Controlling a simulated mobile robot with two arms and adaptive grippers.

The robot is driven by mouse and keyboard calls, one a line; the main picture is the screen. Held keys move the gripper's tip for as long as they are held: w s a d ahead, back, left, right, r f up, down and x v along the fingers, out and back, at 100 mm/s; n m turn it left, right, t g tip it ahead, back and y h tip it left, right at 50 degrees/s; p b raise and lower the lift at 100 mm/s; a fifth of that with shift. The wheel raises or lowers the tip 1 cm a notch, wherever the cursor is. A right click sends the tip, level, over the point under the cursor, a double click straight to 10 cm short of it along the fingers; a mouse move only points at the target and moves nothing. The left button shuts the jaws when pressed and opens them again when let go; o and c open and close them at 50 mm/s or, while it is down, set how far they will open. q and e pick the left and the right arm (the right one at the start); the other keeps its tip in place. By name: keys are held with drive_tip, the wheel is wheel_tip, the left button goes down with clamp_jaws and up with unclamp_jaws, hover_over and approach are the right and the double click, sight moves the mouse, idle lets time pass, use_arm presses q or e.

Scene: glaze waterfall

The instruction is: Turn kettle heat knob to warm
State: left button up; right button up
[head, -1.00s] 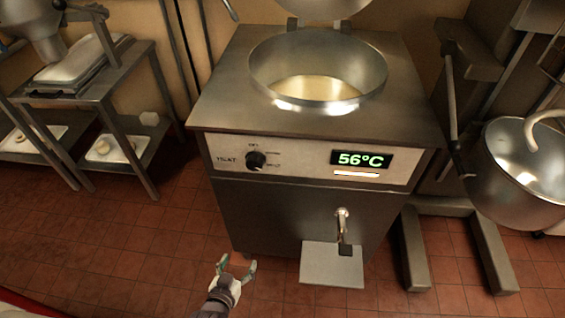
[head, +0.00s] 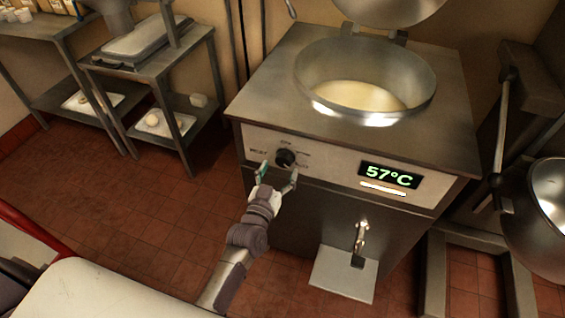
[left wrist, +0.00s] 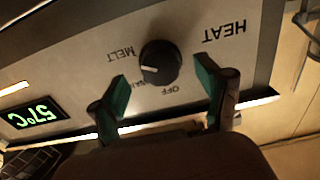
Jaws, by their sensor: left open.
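The steel kettle (head: 310,215) stands in the middle of the head view with its lid raised and pale liquid inside. Its black heat knob (head: 285,158) is on the front panel, and a display (head: 390,176) reads 57°C. In the left wrist view the knob (left wrist: 160,62) has a white mark pointing left, near MELT and a partly hidden label; OFF and HEAT also show. My left gripper (head: 278,173) is open just in front of the knob. In the left wrist view its fingers (left wrist: 166,97) are spread either side below the knob, not closed on it. My right gripper is not in view.
A spout (head: 361,236) sticks out low on the kettle's front above a plate (head: 343,276). A steel side table (head: 150,68) stands at the left. A large pot (head: 550,195) is at the right. Tiled floor at the left is clear.

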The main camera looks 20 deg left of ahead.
sight(283, 164)
use_arm(q)
drive_tip(key=shift+w, duration=1.55)
drive_tip(key=shift+c, duration=0.2)
drive_tip(key=c, duration=1.1)
drive_tip(key=shift+d+n, duration=0.1)
drive_tip(key=shift+n, duration=0.2)
drive_tip(key=n, duration=0.5)
drive_tip(key=shift+p, duration=0.3)
drive_tip(key=n, duration=0.6)
drive_tip(key=shift+s+d, duration=0.1)
